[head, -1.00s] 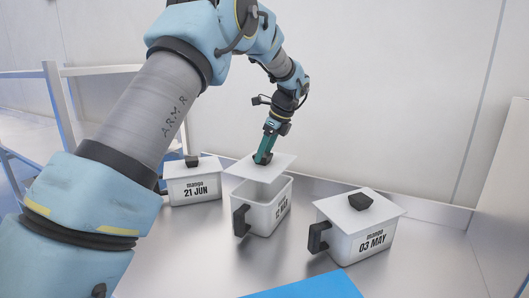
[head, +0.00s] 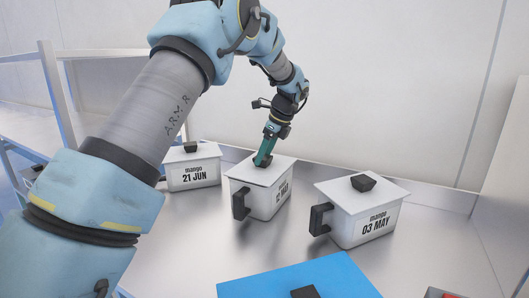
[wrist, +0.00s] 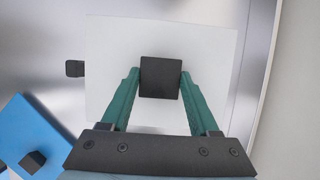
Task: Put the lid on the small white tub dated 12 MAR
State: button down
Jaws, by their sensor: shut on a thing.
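The small white tub (head: 264,203) dated 12 MAR stands in the middle of the metal table, its black side handle (head: 240,205) to the left. Its white lid (head: 244,172) now lies over the tub's top with no clear gap in the head view. My gripper (head: 263,162) is above it, its green fingers shut on the lid's black knob. In the wrist view the lid (wrist: 205,50) fills the middle and hides the tub except its handle (wrist: 75,69). The knob (wrist: 160,77) sits between the fingertips.
A lidded tub marked 21 JUN (head: 193,176) stands to the left, and one marked 03 MAY (head: 362,220) to the right. A blue panel (head: 250,283) with a black knob lies in front. A red and grey thing (head: 444,294) shows at the bottom right edge.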

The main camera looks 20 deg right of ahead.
jog(key=shift+c, duration=0.3)
grip_release()
jog(key=b+v, duration=0.2)
jog(key=v, duration=0.8)
jog(key=shift+r, duration=0.4)
jog(key=a+f+n, duration=0.1)
jog(key=a+n, duration=0.1)
jog(key=a, duration=0.2)
jog(key=w+a+f+n+g, duration=0.1)
jog(key=a+f+n, duration=0.1)
jog(key=a, duration=0.3)
jog(key=w+a+f+n, duration=0.1)
jog(key=a+n, duration=0.1)
jog(key=a, duration=0.2)
jog(key=shift+a+f+n+h, duration=0.2)
jog(key=shift+n+h, duration=0.1)
jog(key=shift+h, duration=0.1)
jog(key=s+a+f+n, duration=0.3)
jog(key=s+a+n, duration=0.3)
jog(key=a, duration=0.3)
jog(key=s+a+f+n+h, duration=0.1)
jog(key=s+a+f+n, duration=0.3)
jog(key=a+n, duration=0.3)
jog(key=s+a+f+n+g+h, duration=0.1)
jog(key=s+a+f+n, duration=0.3)
jog(key=s+a+n, duration=0.3)
jog(key=a, duration=0.4)
jog(key=shift+s+a+f+n, duration=0.2)
jog(key=shift+s+a+n, duration=0.1)
jog(key=shift+a, duration=0.1)
